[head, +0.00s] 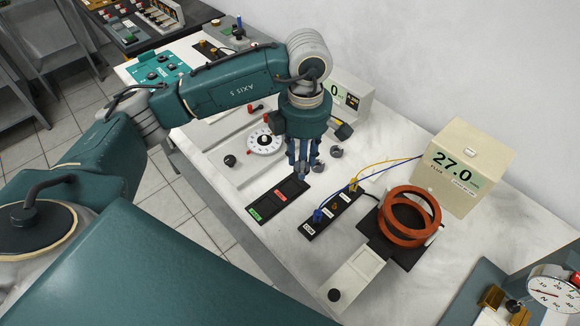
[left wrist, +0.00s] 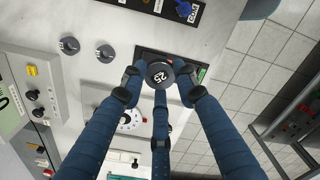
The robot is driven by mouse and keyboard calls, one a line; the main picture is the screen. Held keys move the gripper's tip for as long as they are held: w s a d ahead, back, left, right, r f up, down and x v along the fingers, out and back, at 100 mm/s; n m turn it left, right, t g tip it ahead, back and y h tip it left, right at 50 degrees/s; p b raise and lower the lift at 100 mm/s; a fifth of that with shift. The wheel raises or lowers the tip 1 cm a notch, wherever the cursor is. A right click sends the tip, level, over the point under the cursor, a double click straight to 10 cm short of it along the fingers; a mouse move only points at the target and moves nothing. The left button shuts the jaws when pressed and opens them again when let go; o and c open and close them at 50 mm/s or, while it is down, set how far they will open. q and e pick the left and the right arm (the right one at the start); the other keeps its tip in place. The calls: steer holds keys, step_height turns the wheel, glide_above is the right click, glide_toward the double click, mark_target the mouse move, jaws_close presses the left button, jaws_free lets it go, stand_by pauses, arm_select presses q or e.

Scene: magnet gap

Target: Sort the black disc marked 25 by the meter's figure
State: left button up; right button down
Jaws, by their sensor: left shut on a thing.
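My left gripper (head: 303,172) points down at the back end of the black sorting tray (head: 268,205). It is shut on the black disc marked 25 (left wrist: 160,75), whose number faces the left wrist camera. In that view the disc overlaps the tray; its exact height above it is hard to tell. The tray has a green label (head: 255,215) at its front end and a red label (head: 281,196) near its middle. The meter (head: 466,165) reads 27.0. My right gripper is not in view.
Two grey discs lie on the table, one (left wrist: 69,46) farther from the gripper than the other (left wrist: 105,53). Orange coils (head: 410,215) stand before the meter. A terminal strip (head: 335,208) carries blue and yellow leads. A white dial (head: 265,140) sits behind the tray.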

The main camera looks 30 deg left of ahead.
mark_target(290, 188)
arm_select(q)
steer(key=a+f+n, duration=0.1)
steer(key=f+n, duration=0.1)
steer(key=n, duration=0.2)
steer(key=w+a+f+n, duration=0.1)
steer(key=f+n, duration=0.2)
steer(key=n, duration=0.2)
steer(key=w+a+f+n, duration=0.1)
steer(key=a+f+n, duration=0.1)
steer(key=n, duration=0.2)
steer(key=shift+w+f+n+b, duration=0.1)
steer(key=shift+f+n+b, duration=0.1)
steer(key=shift+n+b, duration=0.15)
steer(key=shift+a+f+n, duration=0.15)
steer(key=shift+f+n, duration=0.05)
steer(key=shift+n, duration=0.35)
steer(key=shift+f, duration=0.15)
steer(key=shift+f+b, duration=2.25)
steer(key=shift+f, duration=0.45)
steer(key=shift+f, duration=0.15)
steer(key=o, duration=1.2)
steer(key=shift+c, duration=0.2)
steer(key=shift+c, duration=0.7)
